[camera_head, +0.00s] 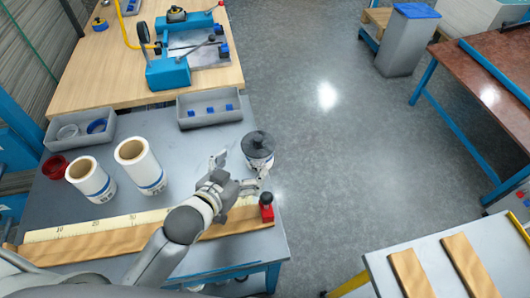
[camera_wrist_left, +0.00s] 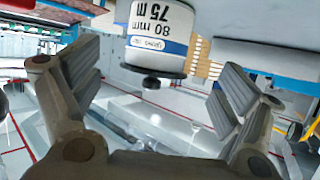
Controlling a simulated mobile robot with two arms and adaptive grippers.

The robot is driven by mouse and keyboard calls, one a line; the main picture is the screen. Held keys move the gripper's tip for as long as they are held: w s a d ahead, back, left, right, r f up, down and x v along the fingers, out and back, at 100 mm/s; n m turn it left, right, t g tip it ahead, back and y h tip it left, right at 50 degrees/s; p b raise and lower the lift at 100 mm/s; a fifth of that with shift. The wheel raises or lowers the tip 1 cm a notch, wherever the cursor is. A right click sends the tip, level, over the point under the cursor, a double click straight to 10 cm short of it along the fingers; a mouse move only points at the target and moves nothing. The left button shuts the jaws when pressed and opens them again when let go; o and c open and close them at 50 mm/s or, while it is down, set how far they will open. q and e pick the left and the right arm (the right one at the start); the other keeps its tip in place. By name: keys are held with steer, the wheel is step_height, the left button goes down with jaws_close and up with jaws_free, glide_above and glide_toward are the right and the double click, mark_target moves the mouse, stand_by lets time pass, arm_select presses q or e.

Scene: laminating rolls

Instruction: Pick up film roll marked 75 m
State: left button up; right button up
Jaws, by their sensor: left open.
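The film roll marked 75 m (camera_head: 260,161) is white with a blue band and a dark cap, and stands at the right edge of the grey table. In the left wrist view the roll (camera_wrist_left: 160,30) appears upside down, its label reading 80 mm and 75 m. My left gripper (camera_head: 242,166) is open, just left of and in front of the roll. In the left wrist view the open fingers (camera_wrist_left: 160,88) spread to either side of the roll, which is not gripped. My right gripper is not in view.
Two white rolls (camera_head: 141,165) (camera_head: 90,178) stand on the grey table (camera_head: 205,150) to the left. A wooden ruler board (camera_head: 90,232) with a red stop (camera_head: 267,208) lies along the front. Grey bins (camera_head: 208,107) stand behind. Open floor lies right of the table.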

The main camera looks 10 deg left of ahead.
arm_select(q)
steer(key=shift+d+r+p+x, duration=0.1)
steer(key=shift+p+x, duration=0.15)
steer(key=shift+x, duration=2.15)
steer(key=shift+d+r+p+x, duration=0.1)
steer(key=shift+p+x, duration=0.15)
steer(key=shift+x, duration=2.15)
jaws_close()
